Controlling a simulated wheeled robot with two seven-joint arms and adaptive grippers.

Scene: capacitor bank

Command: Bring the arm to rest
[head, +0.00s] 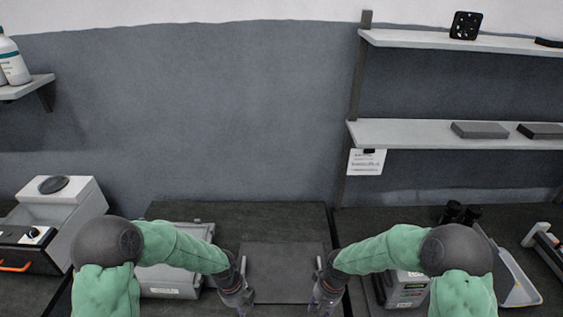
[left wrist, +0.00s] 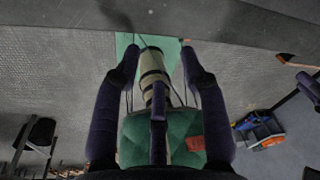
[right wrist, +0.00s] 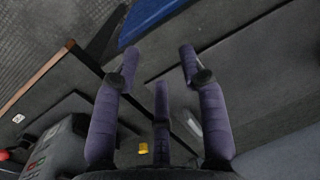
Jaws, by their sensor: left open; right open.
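Both of my arms, in green sleeves with dark grey elbows, are bent inward over the dark bench in the head view. My left gripper (head: 238,303) is at the lower middle, just left of a dark grey mat (head: 275,271). My right gripper (head: 325,303) is just right of that mat, with a gap between the two grippers. In the left wrist view the left gripper (left wrist: 160,62) has its purple padded fingers apart with nothing held between them. In the right wrist view the right gripper (right wrist: 159,58) is also spread and empty. The fingertips are partly cut off in the head view.
A grey case (head: 172,284) lies behind my left forearm. A white device (head: 62,207) stands at far left. A grey box (head: 408,291) and a pale tray (head: 517,283) lie at right. Shelves (head: 440,133) hang on the right wall. The mat looks bare.

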